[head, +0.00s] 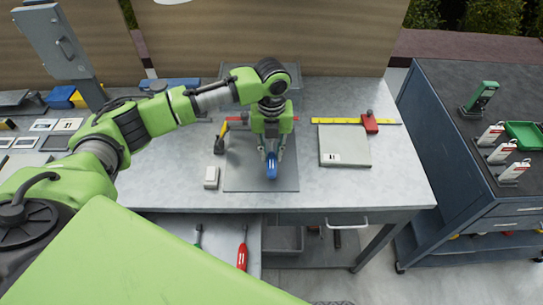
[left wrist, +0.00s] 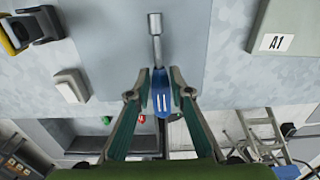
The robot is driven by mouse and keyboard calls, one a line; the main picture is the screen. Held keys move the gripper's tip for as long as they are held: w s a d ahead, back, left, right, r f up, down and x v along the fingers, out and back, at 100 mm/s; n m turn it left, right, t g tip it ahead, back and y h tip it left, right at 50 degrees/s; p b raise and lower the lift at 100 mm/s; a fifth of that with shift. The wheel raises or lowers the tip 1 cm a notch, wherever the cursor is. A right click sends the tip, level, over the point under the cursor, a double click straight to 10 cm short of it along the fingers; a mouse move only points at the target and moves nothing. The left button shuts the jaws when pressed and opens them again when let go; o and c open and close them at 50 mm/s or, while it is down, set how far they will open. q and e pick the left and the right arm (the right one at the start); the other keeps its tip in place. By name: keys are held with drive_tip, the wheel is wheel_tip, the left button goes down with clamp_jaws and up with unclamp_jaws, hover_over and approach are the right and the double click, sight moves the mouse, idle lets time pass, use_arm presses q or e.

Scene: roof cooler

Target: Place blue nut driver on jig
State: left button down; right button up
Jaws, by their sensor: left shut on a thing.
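The blue nut driver (head: 271,168) is in my left gripper (head: 270,152), over the dark grey mat (head: 240,178) near the table's front. In the left wrist view the fingers of my left gripper (left wrist: 160,88) are on both sides of the blue handle of the nut driver (left wrist: 161,98). Its metal shaft and socket point to the top of that view. I cannot tell whether the driver touches the mat (left wrist: 180,35). Nothing in view is clearly marked as the jig. My right gripper is not in view.
A light grey block (head: 345,146) labelled A1 stands right of the mat, with a yellow ruler (head: 340,121) behind. A small white box (head: 211,177) lies left. An open drawer below holds a red-handled tool (head: 242,254). A dark cart (head: 450,150) stands at the right.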

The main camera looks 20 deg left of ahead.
sight(271, 152)
use_arm(q)
drive_tip(key=shift+w+a+f, duration=0.1)
drive_tip(key=shift+w+f, duration=0.05)
drive_tip(key=shift+f, duration=0.05)
wheel_tip(271, 152, down, 3)
drive_tip(key=shift+w+p, duration=0.1)
drive_tip(key=shift+p, duration=0.7)
drive_tip(key=shift+f, duration=0.25)
drive_tip(key=c, duration=1.8)
unclamp_jaws()
drive_tip(key=shift+f, duration=0.1)
drive_tip(key=shift+c, duration=0.2)
wheel_tip(271, 152, up, 11)
drive_tip(key=b, duration=0.3)
drive_tip(key=shift+r, duration=0.65)
